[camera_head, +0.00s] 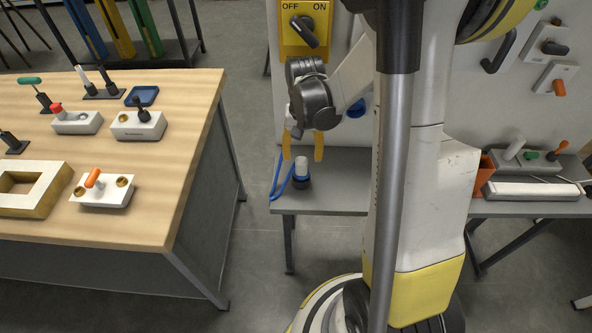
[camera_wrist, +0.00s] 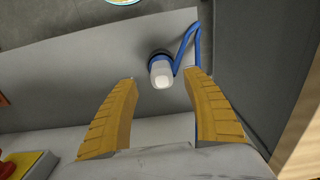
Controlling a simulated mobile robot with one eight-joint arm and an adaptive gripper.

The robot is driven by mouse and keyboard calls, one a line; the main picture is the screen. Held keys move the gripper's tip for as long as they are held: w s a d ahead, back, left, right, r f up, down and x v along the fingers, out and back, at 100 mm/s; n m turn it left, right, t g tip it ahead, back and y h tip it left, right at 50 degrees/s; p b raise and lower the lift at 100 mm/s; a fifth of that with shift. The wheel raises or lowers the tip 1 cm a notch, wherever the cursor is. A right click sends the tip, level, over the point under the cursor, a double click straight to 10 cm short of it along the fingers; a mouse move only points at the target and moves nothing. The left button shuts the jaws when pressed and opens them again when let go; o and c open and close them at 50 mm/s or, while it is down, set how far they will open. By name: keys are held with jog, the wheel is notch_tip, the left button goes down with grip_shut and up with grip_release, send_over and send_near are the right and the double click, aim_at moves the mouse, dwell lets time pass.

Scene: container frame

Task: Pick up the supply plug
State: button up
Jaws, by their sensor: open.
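The supply plug (camera_head: 301,170) stands on a grey shelf, with a white top, a blue band and a dark base. A blue cable (camera_head: 279,178) runs from it over the shelf's left edge. In the wrist view the plug (camera_wrist: 161,72) shows its white top, with the cable (camera_wrist: 187,45) at its right. My gripper (camera_head: 303,157) is open, with its yellow fingers pointing down just above the plug. In the wrist view the gripper (camera_wrist: 162,92) has a wide gap between its fingers, and the plug appears in line with that gap, beyond the fingertips. Nothing is between the fingers.
The grey shelf (camera_head: 335,195) is mostly clear around the plug. A panel with a yellow OFF/ON switch (camera_head: 304,28) rises behind it. A wooden table (camera_head: 150,220) with several fixtures stands at the left, across a floor gap. An orange bin (camera_head: 483,172) is further right.

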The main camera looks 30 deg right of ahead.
aim_at(301, 167)
jog(key=f+b, duration=0.1)
jog(key=f, duration=0.1)
jog(key=f+b, duration=0.1)
jog(key=f, duration=0.3)
jog(key=shift+w+d+f+b, duration=0.1)
jog(key=shift+w+f+b, duration=0.1)
jog(key=shift+w+b, duration=0.2)
jog(key=shift+s+r, duration=0.1)
grip_shut()
